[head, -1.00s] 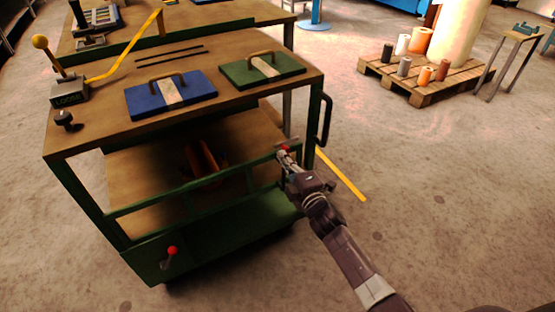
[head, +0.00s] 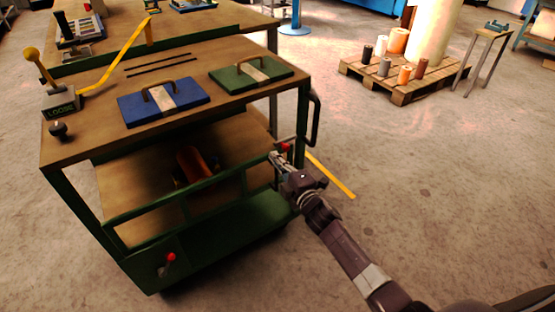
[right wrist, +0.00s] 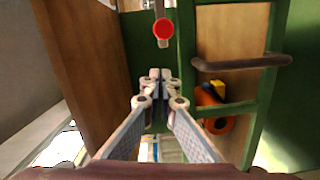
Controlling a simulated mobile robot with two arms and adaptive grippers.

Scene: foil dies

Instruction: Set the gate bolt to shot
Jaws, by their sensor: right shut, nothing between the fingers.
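The gate (head: 190,191), a green rail frame, spans the front of the green cart's lower shelf. The bolt's red knob (head: 285,147) is at the gate's right end, near the cart's right post. My right gripper (head: 274,157) is shut and empty just left of and below the knob in the head view. In the right wrist view the knob (right wrist: 162,31) stands beyond the closed fingertips (right wrist: 160,76), with a visible gap in the picture. The bolt's rod is mostly hidden, and I cannot tell how far it reaches into the post. My left gripper is out of view.
A blue die (head: 163,103) and a green die (head: 251,72) with handles lie on the cart top (head: 85,142). An orange roll (head: 194,163) lies on the lower shelf. Another red-knobbed lever (head: 171,257) is at the lower front.

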